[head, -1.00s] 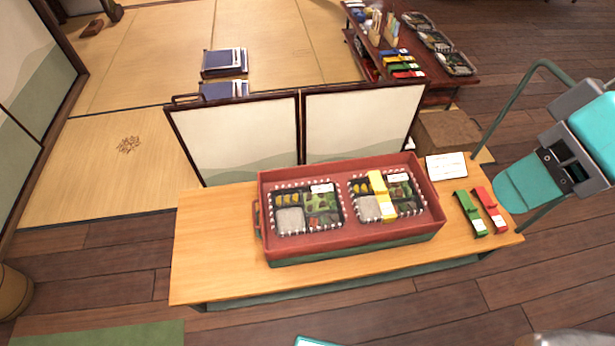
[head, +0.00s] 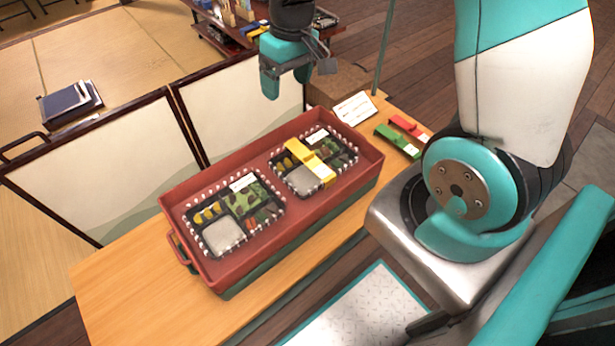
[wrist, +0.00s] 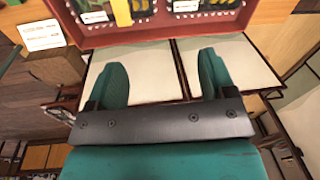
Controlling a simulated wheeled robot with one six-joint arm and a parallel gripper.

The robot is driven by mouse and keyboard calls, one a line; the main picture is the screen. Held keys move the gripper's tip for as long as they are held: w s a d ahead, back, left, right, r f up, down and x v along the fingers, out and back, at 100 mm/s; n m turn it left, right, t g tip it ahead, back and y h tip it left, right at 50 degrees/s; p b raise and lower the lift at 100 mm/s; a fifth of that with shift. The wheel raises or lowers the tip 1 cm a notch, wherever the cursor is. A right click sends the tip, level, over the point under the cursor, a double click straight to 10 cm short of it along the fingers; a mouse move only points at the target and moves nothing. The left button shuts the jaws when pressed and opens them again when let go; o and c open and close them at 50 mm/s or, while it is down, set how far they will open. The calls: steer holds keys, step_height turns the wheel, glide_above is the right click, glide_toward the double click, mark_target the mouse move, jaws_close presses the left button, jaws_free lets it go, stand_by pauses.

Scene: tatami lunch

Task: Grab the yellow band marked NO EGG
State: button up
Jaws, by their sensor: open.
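The yellow band (head: 311,161) lies across the right-hand bento box (head: 289,189) in the red tray (head: 232,279). In the wrist view part of the yellow band (wrist: 121,12) shows at the top edge. Its marking is too small to read. My gripper (head: 285,85) is open and empty, up behind the tray over the folding screen. In the wrist view my gripper (wrist: 162,80) shows two teal fingers spread wide, pointing toward the tray, with nothing between them.
A second bento box (head: 235,210) without a band is in the left of the tray. A green band (head: 397,142) and a red band (head: 409,126) lie on the table to the right, near a white card (head: 355,108). A low screen (head: 240,115) stands behind the tray.

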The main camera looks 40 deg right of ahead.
steer(key=m+h+b, duration=0.1)
steer(key=m+b, duration=0.1)
steer(key=b, duration=0.2)
glide_above(310, 155)
step_height(310, 155, down, 14)
steer(key=shift+g, duration=0.3)
steer(key=f+b, duration=0.1)
steer(key=f, duration=0.6)
steer(key=f+b, duration=0.1)
steer(key=f, duration=0.3)
steer(key=shift+s+d+f+b, duration=0.1)
steer(key=shift+d+b, duration=0.2)
steer(key=shift+b, duration=0.05)
steer(key=f, duration=0.2)
steer(key=f+b, duration=0.1)
steer(key=f, duration=0.1)
steer(key=f+b, duration=0.1)
steer(key=shift+a+f, duration=0.3)
steer(key=shift+f, duration=0.1)
steer(key=c, duration=1)
steer(key=shift+r, duration=0.15)
